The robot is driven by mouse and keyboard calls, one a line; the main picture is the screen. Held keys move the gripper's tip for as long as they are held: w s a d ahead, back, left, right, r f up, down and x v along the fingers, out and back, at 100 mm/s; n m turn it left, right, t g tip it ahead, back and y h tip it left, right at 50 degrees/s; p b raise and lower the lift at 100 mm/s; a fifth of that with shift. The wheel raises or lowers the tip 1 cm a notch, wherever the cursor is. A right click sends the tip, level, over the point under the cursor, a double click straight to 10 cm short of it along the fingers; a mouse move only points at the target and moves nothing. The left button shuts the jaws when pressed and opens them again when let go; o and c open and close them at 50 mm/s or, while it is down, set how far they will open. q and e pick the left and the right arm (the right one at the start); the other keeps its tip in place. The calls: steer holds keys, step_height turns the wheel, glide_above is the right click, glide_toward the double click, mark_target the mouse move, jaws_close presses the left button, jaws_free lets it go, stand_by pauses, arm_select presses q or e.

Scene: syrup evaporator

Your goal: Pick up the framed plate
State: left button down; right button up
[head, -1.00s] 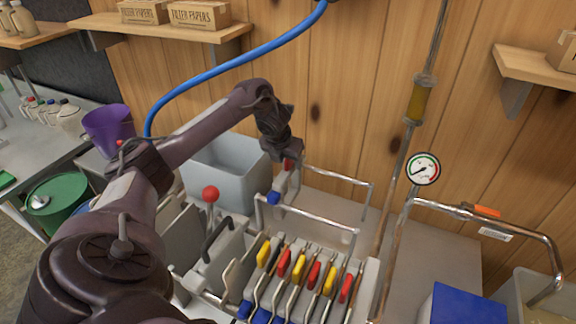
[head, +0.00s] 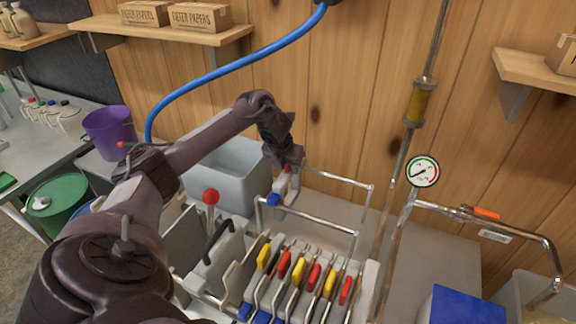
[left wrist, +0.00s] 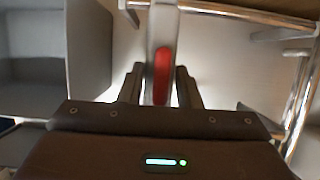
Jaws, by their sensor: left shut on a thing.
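The plate's lower part is hidden in both views. My right gripper is not in view.
Several more plates with yellow and red tabs (head: 299,271) stand in a row in front. A red-knobbed lever (head: 211,196) and a grey tub (head: 225,170) are to the left. A pipe with a gauge (head: 423,171) rises at the right; the counter between is bare.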

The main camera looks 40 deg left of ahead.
arm_select(q)
steer(key=shift+w+r, duration=0.1)
steer(key=shift+r, duration=0.1)
steer(key=shift+r, duration=0.5)
step_height(320, 180, up, 8)
steer(key=shift+r, duration=0.1)
step_height(320, 180, up, 11)
steer(key=p, duration=0.6)
steer(key=shift+f+p, duration=0.2)
steer(key=shift+p, duration=0.15)
